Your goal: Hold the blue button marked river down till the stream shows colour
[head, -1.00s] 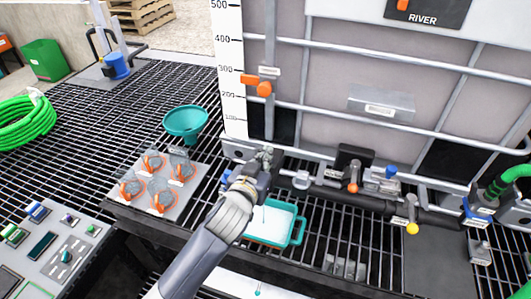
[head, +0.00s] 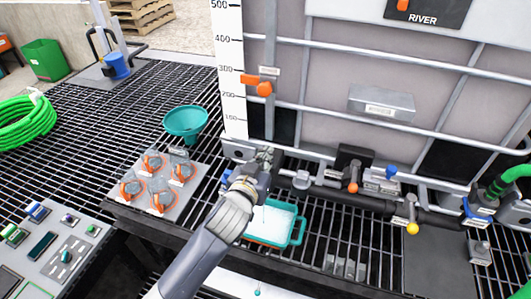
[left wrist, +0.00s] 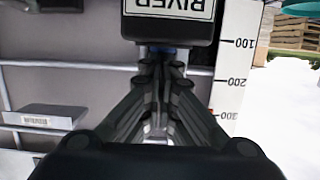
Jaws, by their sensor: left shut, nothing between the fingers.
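My left gripper (head: 266,158) is shut and empty at the tank's foot, just right of the white scale. In the left wrist view its closed fingertips (left wrist: 160,62) point at a dark block with a RIVER label (left wrist: 168,8). A sliver of the blue button (left wrist: 161,49) shows between the block and the fingertips. They look close to or against it; I cannot tell how far it is pressed. In the head view my gripper hides the button. A teal tray (head: 299,232) with pale contents sits below. A thin line hangs over it; no colour is clear in it. My right gripper is not in view.
A pipe manifold (head: 375,203) with an orange-tipped and a yellow-tipped handle runs to the right. A teal funnel (head: 186,121) and a plate with orange-rimmed discs (head: 158,180) lie left. A control panel (head: 50,240) is at lower left. Open black grating surrounds them.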

